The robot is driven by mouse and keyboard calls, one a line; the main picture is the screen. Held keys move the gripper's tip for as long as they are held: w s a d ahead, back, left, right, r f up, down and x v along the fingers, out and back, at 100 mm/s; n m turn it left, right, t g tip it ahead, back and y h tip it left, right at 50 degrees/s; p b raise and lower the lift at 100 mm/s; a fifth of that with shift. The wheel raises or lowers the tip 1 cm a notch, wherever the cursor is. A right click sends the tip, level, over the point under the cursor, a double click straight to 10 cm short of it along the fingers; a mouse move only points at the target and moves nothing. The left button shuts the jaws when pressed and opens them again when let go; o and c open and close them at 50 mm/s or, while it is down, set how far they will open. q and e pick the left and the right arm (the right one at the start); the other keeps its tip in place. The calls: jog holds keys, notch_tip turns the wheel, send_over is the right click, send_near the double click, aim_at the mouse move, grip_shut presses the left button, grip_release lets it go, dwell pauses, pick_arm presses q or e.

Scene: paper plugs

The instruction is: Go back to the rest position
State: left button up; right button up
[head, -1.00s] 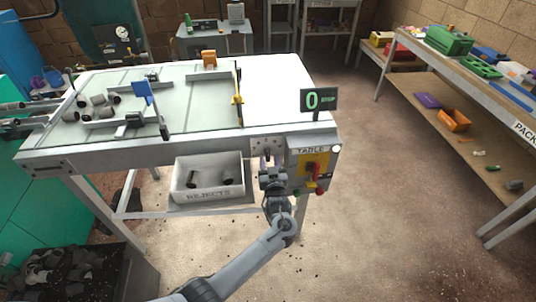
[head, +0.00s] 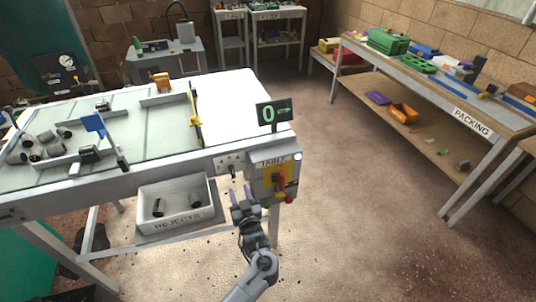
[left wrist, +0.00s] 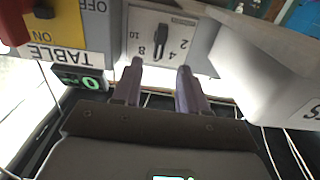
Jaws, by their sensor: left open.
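My left gripper (head: 242,194) is in front of the table's front edge, just left of the control box (head: 274,178) marked TABLE. Its two fingers are apart and nothing is between them. In the left wrist view the open gripper (left wrist: 158,82) points at a numbered dial plate (left wrist: 160,38) with a dark lever. I cannot tell any contact with the plate. My right gripper is not in view.
The white REJECTS bin (head: 176,204) with a few dark plugs hangs just left of the gripper. The table (head: 235,95) holds several plugs at its left. A display (head: 273,113) reading 0 stands above the box. Open floor (head: 350,220) lies right, before the PACKING bench (head: 471,122).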

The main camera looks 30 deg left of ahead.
pick_arm(q)
jog(key=shift+f, duration=0.1)
jog(key=s+d+f+m+g+h, duration=0.2)
jog(key=s+d+f+m+h, duration=0.4)
jog(key=s+h, duration=0.55)
jog(key=s+d+r+m+g+h, duration=0.1)
jog(key=s+d+m+g, duration=0.25)
jog(key=s, duration=0.65)
jog(key=s+d+r+m+g+h, duration=0.1)
jog(key=s+d+m+g, duration=0.2)
jog(key=s, duration=0.8)
notch_tip(320, 180, up, 39)
jog(key=s+n+p, duration=0.1)
jog(key=p, duration=3.7)
jog(key=shift+d+p, duration=0.3)
jog(key=shift+p, duration=0.05)
